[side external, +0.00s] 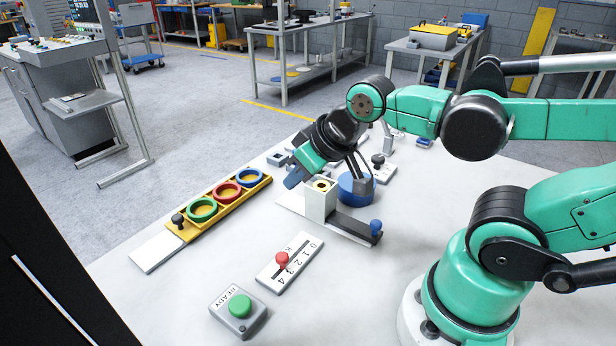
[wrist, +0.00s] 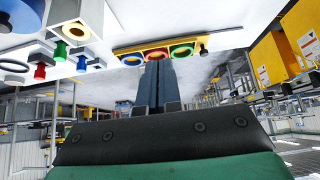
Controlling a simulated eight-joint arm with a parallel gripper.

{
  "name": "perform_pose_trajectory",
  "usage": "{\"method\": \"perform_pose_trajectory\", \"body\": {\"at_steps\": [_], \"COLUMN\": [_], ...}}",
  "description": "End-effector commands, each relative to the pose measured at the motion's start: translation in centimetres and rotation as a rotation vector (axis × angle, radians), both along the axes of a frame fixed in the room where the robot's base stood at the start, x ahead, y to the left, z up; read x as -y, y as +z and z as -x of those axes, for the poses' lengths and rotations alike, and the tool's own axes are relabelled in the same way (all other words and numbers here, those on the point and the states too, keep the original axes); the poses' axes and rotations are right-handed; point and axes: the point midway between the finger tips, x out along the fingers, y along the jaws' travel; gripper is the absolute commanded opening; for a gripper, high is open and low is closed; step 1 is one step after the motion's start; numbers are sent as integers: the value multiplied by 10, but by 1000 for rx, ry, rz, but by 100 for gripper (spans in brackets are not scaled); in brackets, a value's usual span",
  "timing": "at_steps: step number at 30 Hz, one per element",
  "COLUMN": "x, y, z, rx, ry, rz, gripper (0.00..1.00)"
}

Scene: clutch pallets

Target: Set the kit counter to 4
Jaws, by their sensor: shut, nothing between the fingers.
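The kit counter (side external: 301,244) is a white plate with a slot, a letter K and the numbers 0 to 4, lying at the front middle of the table in the side view. Its red knob (side external: 282,259) stands in the slot towards the higher numbers, seemingly near 3; the exact mark is hard to tell. My gripper (side external: 292,182) is shut and empty, tilted down above the table behind the counter, apart from the knob. Its dark fingers (wrist: 154,85) show pressed together in the wrist view.
A white block with a round hole (side external: 318,203) and a dark bar with a blue knob (side external: 376,227) stand behind the counter. A blue cylinder (side external: 352,190) is behind them. A yellow tray (side external: 260,182) holds coloured rings. A green READY button (side external: 239,306) sits in front.

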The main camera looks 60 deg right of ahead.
Motion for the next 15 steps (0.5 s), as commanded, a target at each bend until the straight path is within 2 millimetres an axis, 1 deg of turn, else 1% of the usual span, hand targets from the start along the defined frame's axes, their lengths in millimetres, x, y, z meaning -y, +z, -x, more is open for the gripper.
{"method": "perform_pose_trajectory", "body": {"at_steps": [1,2,3,5,6,7,8,11,15], "x": [0,0,0,-1,-3,-5,-7,-16,-30], "y": [0,0,0,-1,-2,-4,-5,-15,-32], "z": [0,0,0,-1,-1,-1,-2,-4,-4], "rx": [0,0,-2,-16,-34,-55,-81,-193,-368], "ry": [0,0,2,18,40,63,91,225,451], "rz": [0,0,2,9,19,30,43,101,177], "gripper": [0,6,17,34,45,54,59,59,59]}}
